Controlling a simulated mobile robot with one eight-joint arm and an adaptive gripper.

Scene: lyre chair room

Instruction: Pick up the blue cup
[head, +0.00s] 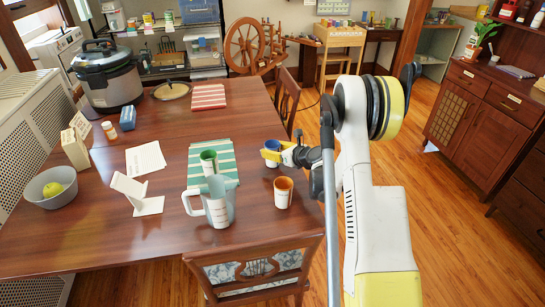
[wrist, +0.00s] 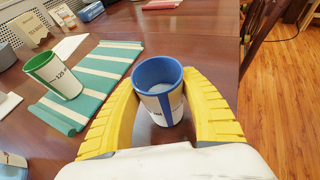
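The blue cup (head: 271,161) stands upright near the right edge of the wooden table. In the wrist view the blue cup (wrist: 160,85) has a blue rim, a white band with print and an open top. My gripper (head: 270,152) is at the cup, with its yellow fingers on either side of it. In the wrist view my gripper's fingers (wrist: 160,90) flank the cup closely, with the tips near its rim. Whether they press on the cup cannot be told. The cup appears to rest on the table.
An orange cup (head: 283,192) stands nearby, towards the front. A green cup (head: 209,162) is on a striped green mat (head: 225,152), with a pale pitcher (head: 218,201) in front. A chair (head: 288,100) stands at the table's right edge. Open floor lies right.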

